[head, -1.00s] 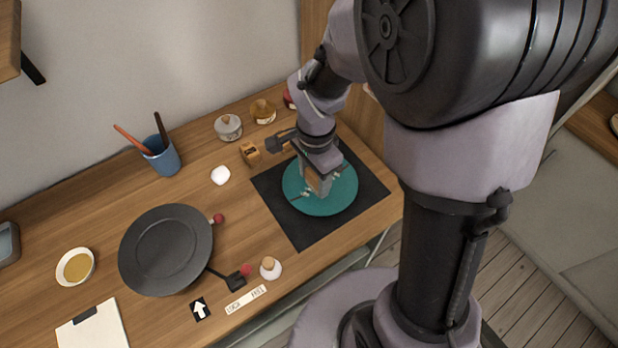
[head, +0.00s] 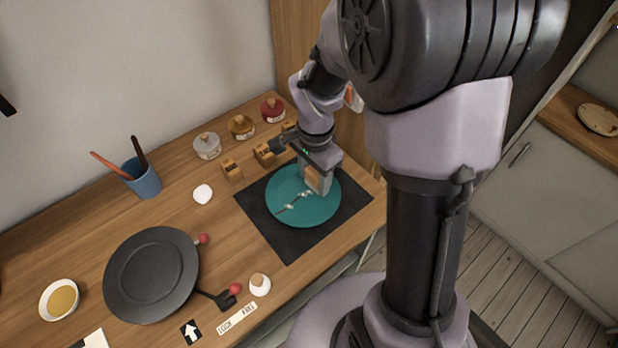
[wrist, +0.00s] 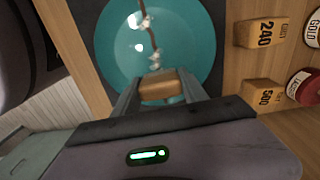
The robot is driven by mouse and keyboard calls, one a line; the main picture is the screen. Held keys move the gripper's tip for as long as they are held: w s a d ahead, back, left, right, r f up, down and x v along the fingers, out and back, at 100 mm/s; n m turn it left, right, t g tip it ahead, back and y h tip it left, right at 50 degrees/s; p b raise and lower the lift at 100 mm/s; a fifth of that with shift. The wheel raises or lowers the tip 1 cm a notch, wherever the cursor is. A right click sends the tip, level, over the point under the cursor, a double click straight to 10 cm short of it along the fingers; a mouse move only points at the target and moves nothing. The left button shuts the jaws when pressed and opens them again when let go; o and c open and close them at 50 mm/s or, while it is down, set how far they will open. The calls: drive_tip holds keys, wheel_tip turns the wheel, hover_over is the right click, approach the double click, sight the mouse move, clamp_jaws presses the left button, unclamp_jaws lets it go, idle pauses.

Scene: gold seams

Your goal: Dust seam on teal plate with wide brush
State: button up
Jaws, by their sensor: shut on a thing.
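The teal plate (head: 285,215) lies flat on a dark mat (head: 290,245). A brown seam (head: 291,206) with pale bits along it crosses the plate, and it also shows in the wrist view (wrist: 150,36). My gripper (head: 317,182) is over the plate's right part, near one end of the seam. It is shut on a tan block (wrist: 160,86). I see no bristles on this block, and its underside is hidden, so I cannot tell whether it touches the plate. A blue cup (head: 143,180) at the left holds a red-handled and a dark-handled tool.
Tan blocks, one marked 240 (wrist: 264,32) and one marked 500 (wrist: 262,96), stand beside the mat. Lidded jars (head: 241,126) line the back. A dark round pan-like turntable (head: 150,275), a small white jar (head: 260,286) and a bowl (head: 60,299) stand left of the mat.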

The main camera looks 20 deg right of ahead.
drive_tip(key=shift+d, duration=0.4)
drive_tip(key=shift+w+a, duration=0.15)
drive_tip(key=shift+w, duration=0.2)
drive_tip(key=shift+s, duration=0.3)
drive_tip(key=shift+w+a, duration=0.1)
drive_tip(key=shift+a, duration=0.05)
